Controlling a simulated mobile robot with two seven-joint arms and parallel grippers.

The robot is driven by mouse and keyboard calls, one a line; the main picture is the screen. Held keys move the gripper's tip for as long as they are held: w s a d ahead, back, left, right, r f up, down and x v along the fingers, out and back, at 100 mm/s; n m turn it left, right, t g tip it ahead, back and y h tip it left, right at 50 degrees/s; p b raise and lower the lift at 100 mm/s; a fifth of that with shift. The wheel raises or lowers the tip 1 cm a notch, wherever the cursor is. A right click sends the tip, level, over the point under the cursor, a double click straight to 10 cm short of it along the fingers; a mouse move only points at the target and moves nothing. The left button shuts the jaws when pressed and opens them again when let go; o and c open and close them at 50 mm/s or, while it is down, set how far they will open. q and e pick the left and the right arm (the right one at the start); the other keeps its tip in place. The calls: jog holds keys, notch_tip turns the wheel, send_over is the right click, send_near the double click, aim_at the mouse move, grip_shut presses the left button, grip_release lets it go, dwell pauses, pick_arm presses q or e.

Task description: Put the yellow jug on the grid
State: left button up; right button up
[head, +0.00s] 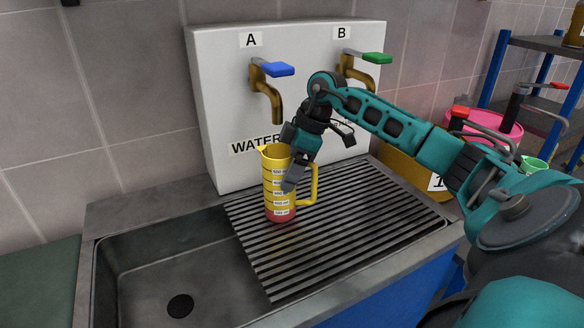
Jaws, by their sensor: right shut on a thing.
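The yellow jug (273,180) is upright, with a measuring scale on its side, a reddish lower part and a handle on the right. Its base is over the left part of the dark slatted grid (370,228); I cannot tell whether it rests on the slats or is held just above. My right gripper (291,182) comes down from above and is shut on the jug near its right side, partly hiding the body. My left gripper is out of view.
The sink basin (165,262) with its drain lies left of the grid. A white panel (222,90) stands behind, with a blue-handled tap (266,92) and a green-handled tap (372,57). A yellow container (420,175) and a pink bucket (490,125) are at right. The grid's right part looks clear.

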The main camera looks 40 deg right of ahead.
jog(key=o, duration=1.3)
jog(key=shift+f, duration=0.1)
jog(key=p+v, duration=0.1)
jog(key=v, duration=1.1)
jog(key=shift+w+a, duration=0.1)
jog(key=shift+a, duration=0.05)
